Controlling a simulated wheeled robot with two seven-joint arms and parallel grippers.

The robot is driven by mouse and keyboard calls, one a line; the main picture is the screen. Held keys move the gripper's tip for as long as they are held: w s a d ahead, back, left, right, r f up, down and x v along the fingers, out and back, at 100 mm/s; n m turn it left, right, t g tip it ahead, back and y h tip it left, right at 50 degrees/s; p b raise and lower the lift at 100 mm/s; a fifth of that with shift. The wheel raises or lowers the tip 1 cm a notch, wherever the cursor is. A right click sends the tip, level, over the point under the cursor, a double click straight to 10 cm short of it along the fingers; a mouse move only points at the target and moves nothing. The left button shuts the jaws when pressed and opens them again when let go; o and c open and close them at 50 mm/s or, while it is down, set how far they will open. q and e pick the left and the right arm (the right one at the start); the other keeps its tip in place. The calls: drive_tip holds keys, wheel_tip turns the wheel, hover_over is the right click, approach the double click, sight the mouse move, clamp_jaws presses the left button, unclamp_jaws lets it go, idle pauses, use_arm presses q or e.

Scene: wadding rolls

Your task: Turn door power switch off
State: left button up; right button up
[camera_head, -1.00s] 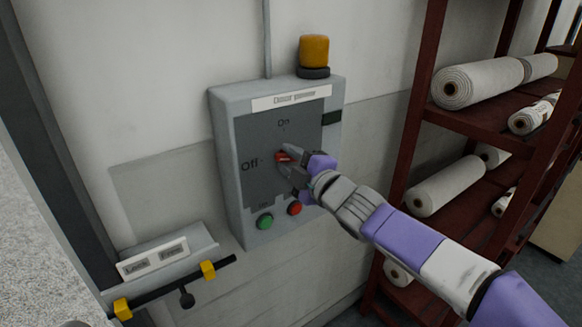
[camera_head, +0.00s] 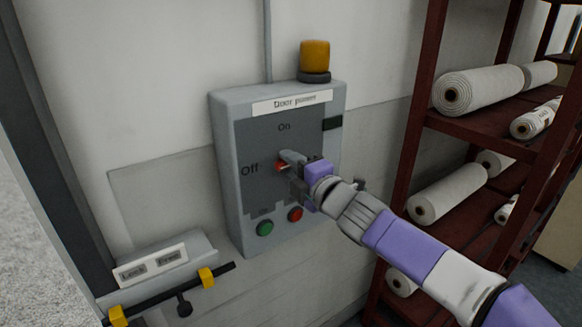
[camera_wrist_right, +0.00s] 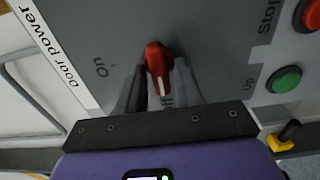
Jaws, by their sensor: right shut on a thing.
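A grey wall box (camera_head: 224,150) labelled "Door power" carries a red rotary knob (camera_head: 280,166), with "On" above it and "Off" to its left. In the right wrist view the knob (camera_wrist_right: 158,58) stands between the two fingers of my right gripper (camera_wrist_right: 161,84), which is shut on it. Its long side runs along the On-Off panel towards the "Off" side, and a pale mark shows on that end. The fingers partly hide the "Off" lettering there. In the head view my right gripper (camera_head: 291,166) covers much of the knob. My left gripper is not in view.
Below the knob are a green button (camera_head: 265,228) and a red button (camera_head: 295,214). An amber lamp (camera_head: 314,56) sits on top of the box. A rack (camera_head: 410,140) with white rolls stands close on the right. A latch bar (camera_head: 160,300) is at lower left.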

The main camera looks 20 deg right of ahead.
drive_tip(key=o, duration=0.7)
drive_tip(key=shift+o, duration=0.2)
drive_tip(key=p+v, duration=0.2)
drive_tip(key=v, duration=0.5)
drive_tip(key=shift+s, duration=0.25)
drive_tip(key=shift+d, duration=0.1)
